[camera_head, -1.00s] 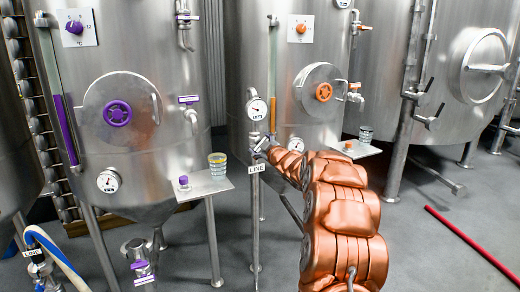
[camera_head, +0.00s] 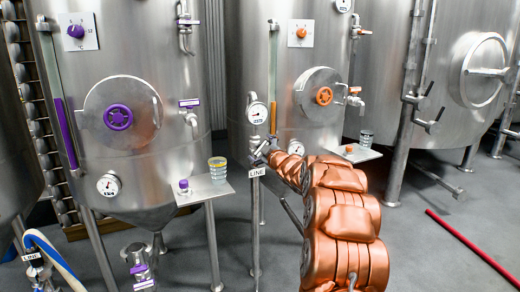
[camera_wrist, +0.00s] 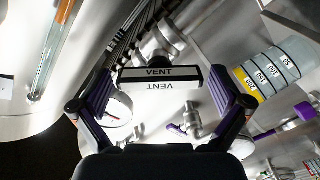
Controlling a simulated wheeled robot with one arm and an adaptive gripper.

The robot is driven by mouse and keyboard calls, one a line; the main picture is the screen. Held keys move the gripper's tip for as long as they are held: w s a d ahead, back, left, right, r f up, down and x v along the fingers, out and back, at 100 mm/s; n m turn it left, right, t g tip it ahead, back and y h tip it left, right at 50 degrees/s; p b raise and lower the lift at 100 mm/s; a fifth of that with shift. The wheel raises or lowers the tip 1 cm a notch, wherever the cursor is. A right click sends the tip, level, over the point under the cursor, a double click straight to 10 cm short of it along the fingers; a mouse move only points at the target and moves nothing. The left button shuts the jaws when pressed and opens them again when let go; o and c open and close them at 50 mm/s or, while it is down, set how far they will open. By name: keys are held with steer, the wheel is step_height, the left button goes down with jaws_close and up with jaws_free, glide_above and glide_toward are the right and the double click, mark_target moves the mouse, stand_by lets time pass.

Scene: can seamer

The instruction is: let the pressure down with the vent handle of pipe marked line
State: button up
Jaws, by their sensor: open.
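The pipe marked LINE (camera_head: 256,215) stands upright between the purple-marked and orange-marked tanks, with a round gauge (camera_head: 257,113) at its top. In the wrist view the vent handle (camera_wrist: 160,75), a dark bar with a white VENT label, lies crosswise between my two fingers. My gripper (camera_wrist: 160,88) is open around it, with one finger near each end of the bar. I cannot tell whether the fingers touch it. In the head view my gripper (camera_head: 264,152) is at the pipe just below the gauge, and it hides the handle there.
A small shelf with cups (camera_head: 218,170) juts out left of the pipe. Another shelf (camera_head: 356,154) is at the right, behind my arm. A second LINE tag (camera_head: 32,257) hangs by a hose at lower left. A red bar (camera_head: 470,245) lies on the floor at right.

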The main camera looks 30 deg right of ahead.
steer(key=s+a, duration=0.1)
steer(key=s, duration=1.1)
